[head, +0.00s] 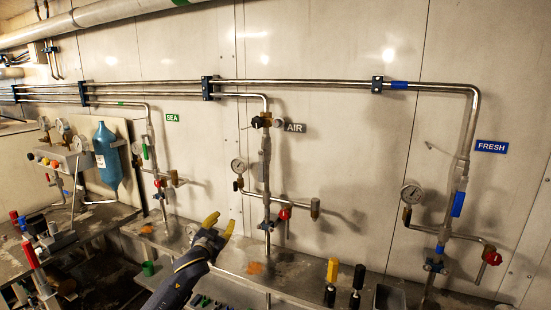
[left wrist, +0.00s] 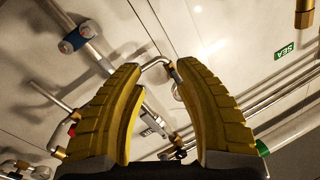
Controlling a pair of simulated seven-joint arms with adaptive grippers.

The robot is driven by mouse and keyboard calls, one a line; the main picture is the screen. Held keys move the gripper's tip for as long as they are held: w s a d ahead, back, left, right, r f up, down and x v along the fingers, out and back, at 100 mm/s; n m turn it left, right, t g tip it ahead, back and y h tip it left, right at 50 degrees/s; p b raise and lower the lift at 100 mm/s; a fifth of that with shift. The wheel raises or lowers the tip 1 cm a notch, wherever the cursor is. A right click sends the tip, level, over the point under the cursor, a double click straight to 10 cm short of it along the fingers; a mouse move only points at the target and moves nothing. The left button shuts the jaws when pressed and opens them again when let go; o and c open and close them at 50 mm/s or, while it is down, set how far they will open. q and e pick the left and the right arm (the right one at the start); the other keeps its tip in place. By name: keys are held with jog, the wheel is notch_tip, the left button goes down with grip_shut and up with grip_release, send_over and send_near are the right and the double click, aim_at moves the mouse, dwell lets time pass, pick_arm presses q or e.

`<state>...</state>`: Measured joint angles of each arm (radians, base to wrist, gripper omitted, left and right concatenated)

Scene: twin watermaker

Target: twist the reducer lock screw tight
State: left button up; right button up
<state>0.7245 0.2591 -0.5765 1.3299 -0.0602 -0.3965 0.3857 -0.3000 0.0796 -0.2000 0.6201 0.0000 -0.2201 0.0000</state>
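The AIR line comes down the wall in the middle of the head view. Near its top is a brass-coloured fitting with a dark knob (head: 257,122) and a grey round end (head: 279,123). I cannot tell for certain which part is the reducer lock screw. My left gripper (head: 220,224) is left of the lower AIR line, with yellow fingers apart and nothing between them. In the left wrist view the gripper (left wrist: 158,66) is open too, with a bent metal pipe (left wrist: 155,62) showing behind the gap. My right gripper is in neither view.
The AIR line has a gauge (head: 238,165) and a red valve handle (head: 285,214). The FRESH line's gauge (head: 411,194) is at right, the blue bottle (head: 107,157) at left. Yellow (head: 332,270) and black (head: 358,278) handles stand on the bench. Bare wall separates the lines.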

pick_arm(q)
jog(key=s+d+r+t+h, duration=0.1)
jog(key=d+r, duration=0.2)
jog(key=r, duration=0.5)
jog(key=s+d+r+h, duration=0.1)
jog(key=d+r+h, duration=0.1)
jog(key=r, duration=0.6)
jog(key=n+t+h, duration=0.1)
jog(key=n+h, duration=0.1)
jog(key=h, duration=0.1)
send_near(275, 125)
jog(key=x, duration=1)
jog(key=shift+d, duration=0.1)
jog(key=shift+c, duration=0.3)
grip_shut()
